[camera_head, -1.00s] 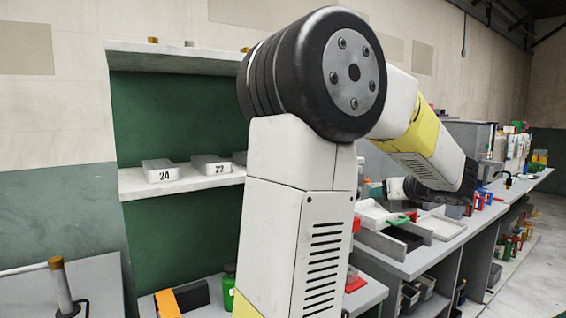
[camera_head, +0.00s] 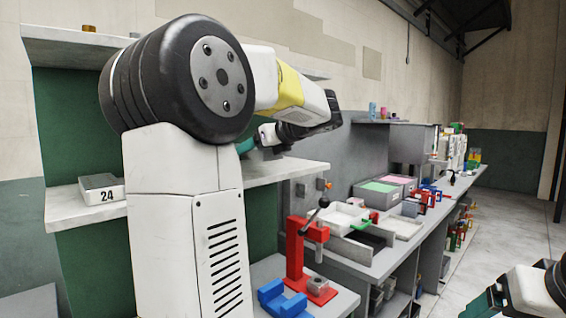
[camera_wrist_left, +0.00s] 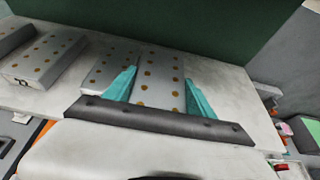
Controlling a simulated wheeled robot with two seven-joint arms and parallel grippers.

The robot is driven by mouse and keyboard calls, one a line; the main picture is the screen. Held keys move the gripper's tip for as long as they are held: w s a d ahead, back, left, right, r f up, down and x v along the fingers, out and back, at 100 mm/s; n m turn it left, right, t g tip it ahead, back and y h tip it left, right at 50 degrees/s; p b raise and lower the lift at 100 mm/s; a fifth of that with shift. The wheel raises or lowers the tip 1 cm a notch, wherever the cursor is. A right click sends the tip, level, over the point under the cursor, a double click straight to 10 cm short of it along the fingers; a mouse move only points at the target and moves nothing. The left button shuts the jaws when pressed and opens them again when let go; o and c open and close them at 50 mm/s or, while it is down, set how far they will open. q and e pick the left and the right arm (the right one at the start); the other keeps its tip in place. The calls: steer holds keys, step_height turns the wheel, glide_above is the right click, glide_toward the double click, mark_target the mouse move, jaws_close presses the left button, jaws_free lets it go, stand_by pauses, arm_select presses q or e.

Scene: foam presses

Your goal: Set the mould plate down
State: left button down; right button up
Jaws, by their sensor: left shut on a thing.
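In the left wrist view, the two teal fingers of my left gripper (camera_wrist_left: 160,92) are shut on a grey mould plate (camera_wrist_left: 158,68) with gold dots. The held plate is over the pale shelf (camera_wrist_left: 235,82); I cannot tell whether it touches it. Another dotted plate (camera_wrist_left: 103,72) is close to its left. In the head view, my left gripper (camera_head: 247,146) is at the shelf, mostly behind my arm, and its plate is hidden. A plate marked 24 (camera_head: 101,188) lies on the shelf's left part.
More dotted plates (camera_wrist_left: 45,55) lie farther left on the shelf in the wrist view. A green back panel rises behind it. A red press (camera_head: 298,250) and blue block (camera_head: 281,298) stand below the shelf. A long bench with trays (camera_head: 405,227) runs right.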

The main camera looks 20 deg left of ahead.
arm_select(q)
glide_above(272, 167)
steer(key=shift+s+d+f, duration=0.1)
steer(key=shift+f, duration=2.15)
steer(key=shift+f, duration=0.1)
steer(key=shift+c, duration=1.6)
jaws_free()
steer(key=shift+f, duration=0.1)
steer(key=shift+d+r, duration=0.2)
steer(key=shift+r, duration=0.05)
steer(key=v, duration=1.1)
steer(key=shift+s+d, duration=0.3)
